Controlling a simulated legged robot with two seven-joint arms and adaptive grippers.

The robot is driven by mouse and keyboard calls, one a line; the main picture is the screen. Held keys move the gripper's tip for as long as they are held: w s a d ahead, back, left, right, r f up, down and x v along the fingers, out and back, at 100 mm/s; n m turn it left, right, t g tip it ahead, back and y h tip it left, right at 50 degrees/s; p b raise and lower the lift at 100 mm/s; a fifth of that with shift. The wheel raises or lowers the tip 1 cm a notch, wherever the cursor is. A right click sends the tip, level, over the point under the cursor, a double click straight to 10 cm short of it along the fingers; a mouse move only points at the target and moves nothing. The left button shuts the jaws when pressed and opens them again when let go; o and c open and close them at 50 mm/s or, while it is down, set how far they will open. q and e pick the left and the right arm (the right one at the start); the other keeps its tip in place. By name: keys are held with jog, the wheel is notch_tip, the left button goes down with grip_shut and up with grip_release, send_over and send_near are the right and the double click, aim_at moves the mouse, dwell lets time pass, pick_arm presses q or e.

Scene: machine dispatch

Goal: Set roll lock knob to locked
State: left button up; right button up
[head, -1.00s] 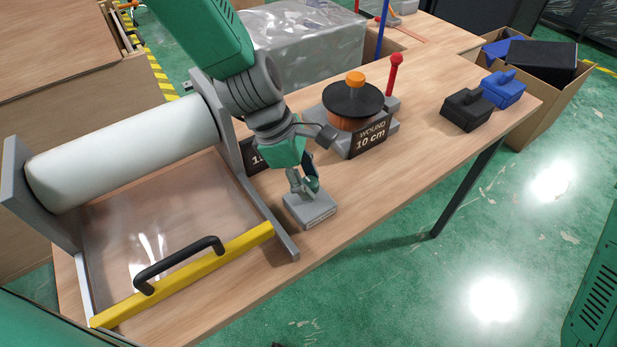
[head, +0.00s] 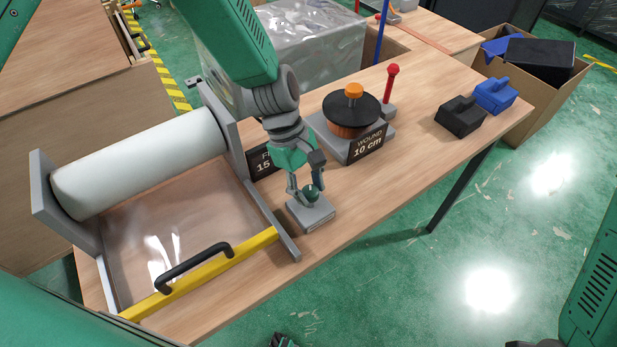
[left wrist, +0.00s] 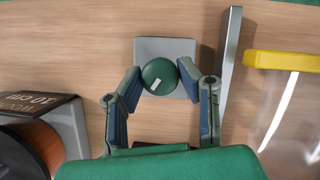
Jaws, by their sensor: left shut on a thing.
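The roll lock knob (left wrist: 160,76) is a round green knob with a short white mark, set tilted in the left wrist view. It sits on a square grey base (left wrist: 165,48) on the table. The knob also shows in the head view (head: 311,194), above its grey base (head: 318,217), just right of the roll stand. My left gripper (head: 306,193) points down over the base. In the left wrist view its two fingers (left wrist: 160,72) close on the knob from both sides. No lock labels are readable.
The white film roll (head: 140,165) lies in a grey stand at left, with a yellow bar (head: 235,252) and black handle in front. A spool (head: 351,115) with a "WOUND 10 cm" sign stands behind the knob. Black (head: 461,117) and blue (head: 496,96) blocks lie at right.

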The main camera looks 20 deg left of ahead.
pick_arm(q)
jog(key=m, duration=0.1)
jog(key=m+g+p, duration=0.1)
jog(key=m, duration=0.1)
jog(key=shift+w+d+r+y, duration=0.1)
jog(key=shift+w+y, duration=0.05)
jog(key=shift+y, duration=0.15)
jog(key=m+p, duration=0.1)
jog(key=m, duration=0.1)
jog(key=shift+m+g+y, duration=0.3)
jog(key=shift+y, duration=0.1)
jog(key=m+y, duration=0.1)
jog(key=m, duration=0.2)
jog(key=m+g+y, duration=0.1)
jog(key=m, duration=0.2)
jog(key=shift+d+p, duration=0.1)
jog(key=shift+p, duration=0.25)
jog(key=o, duration=1.1)
jog(key=shift+o, duration=0.2)
